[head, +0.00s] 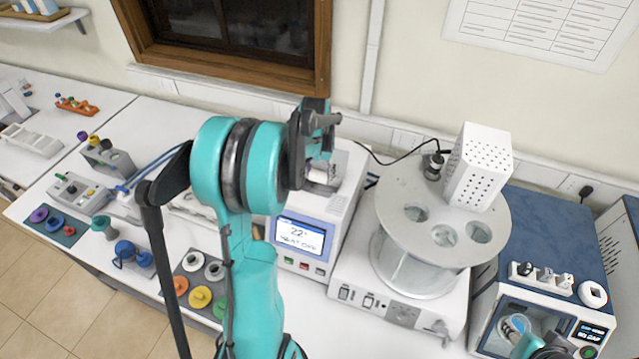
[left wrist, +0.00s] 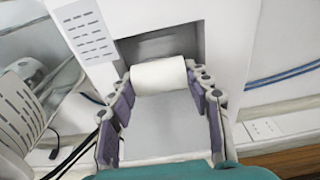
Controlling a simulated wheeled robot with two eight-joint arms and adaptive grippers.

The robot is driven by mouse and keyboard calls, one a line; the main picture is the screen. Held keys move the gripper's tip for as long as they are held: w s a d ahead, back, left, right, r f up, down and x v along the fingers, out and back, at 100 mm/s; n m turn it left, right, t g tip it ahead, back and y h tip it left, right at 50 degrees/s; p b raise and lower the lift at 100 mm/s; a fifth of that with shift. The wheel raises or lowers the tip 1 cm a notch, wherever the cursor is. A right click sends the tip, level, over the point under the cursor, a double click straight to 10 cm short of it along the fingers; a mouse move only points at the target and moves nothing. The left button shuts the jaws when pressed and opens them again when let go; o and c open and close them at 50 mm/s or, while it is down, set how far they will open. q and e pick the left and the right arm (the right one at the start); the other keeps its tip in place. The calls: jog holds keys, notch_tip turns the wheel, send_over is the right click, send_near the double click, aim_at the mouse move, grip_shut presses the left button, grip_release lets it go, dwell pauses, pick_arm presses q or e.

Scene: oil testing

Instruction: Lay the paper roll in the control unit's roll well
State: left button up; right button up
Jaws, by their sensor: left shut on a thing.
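The control unit (head: 298,238) is a white box with a lit blue screen, left of the round glass bath. Its roll well (left wrist: 158,44) is a grey recess in the left wrist view. My left gripper (head: 320,150) is over the top of the unit. It is shut on the white paper roll (left wrist: 158,77), with one finger at each end. The roll lies across the opening of the well, level between the fingers. In the head view the roll (head: 322,172) is partly hidden by the gripper. I cannot tell whether it touches the well.
The round glass bath (head: 415,255) with a perforated white box (head: 478,165) on its lid stands close right of the unit. A blue-topped machine (head: 560,235) is further right. Coloured discs (head: 200,297) lie on a mat to the left. A window frame (head: 215,75) is behind.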

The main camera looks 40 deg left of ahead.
pick_arm(q)
jog(key=shift+f, duration=0.1)
jog(key=shift+f+b, duration=1.35)
jog(key=shift+b, duration=0.05)
jog(key=shift+f, duration=0.1)
